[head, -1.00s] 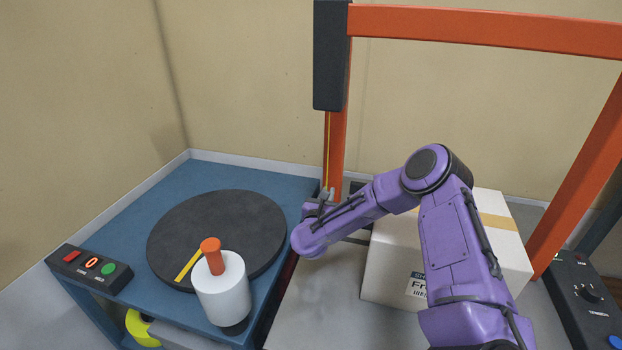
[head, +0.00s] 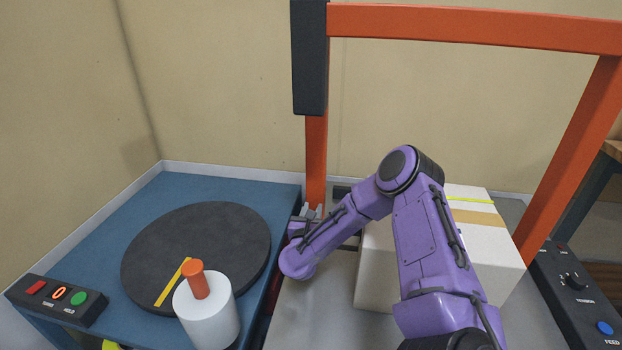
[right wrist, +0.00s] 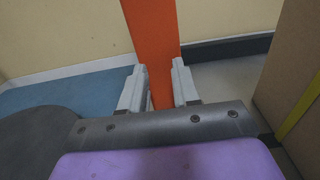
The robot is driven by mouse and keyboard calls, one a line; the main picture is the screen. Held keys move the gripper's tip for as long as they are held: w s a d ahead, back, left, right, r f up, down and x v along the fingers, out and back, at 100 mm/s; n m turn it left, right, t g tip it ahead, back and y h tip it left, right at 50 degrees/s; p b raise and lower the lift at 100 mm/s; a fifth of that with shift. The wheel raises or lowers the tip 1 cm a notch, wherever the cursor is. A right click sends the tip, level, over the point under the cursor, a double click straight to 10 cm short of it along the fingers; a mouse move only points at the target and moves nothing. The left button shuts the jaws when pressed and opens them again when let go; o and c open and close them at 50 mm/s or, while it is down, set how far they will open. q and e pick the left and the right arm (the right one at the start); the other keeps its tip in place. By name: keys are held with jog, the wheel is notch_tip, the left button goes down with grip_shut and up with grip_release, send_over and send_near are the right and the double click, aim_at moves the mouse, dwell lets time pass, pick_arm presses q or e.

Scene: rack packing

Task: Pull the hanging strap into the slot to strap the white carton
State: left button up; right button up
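The white carton (head: 384,270) sits under the orange arch, partly hidden by my right arm. A yellow strap (head: 470,199) lies across its top near the far edge. In the right wrist view the strap (right wrist: 300,105) runs down the carton's side (right wrist: 290,60). No strap hangs along the left post. My right gripper (head: 311,211) is beside the foot of the left orange post (head: 316,160). In the right wrist view its fingers (right wrist: 159,88) are apart with nothing held between them; the post shows behind the gap. The slot cannot be made out. My left gripper is not in view.
A dark turntable (head: 225,245) on a blue table stands at left. A white roll with an orange handle (head: 207,312) and a button box (head: 57,298) are near its front. A control panel (head: 580,300) stands at right.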

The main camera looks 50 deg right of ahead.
jog(key=v, duration=1)
jog(key=shift+s+a+b, duration=0.2)
jog(key=shift+a+b, duration=0.05)
jog(key=shift+b, duration=0.15)
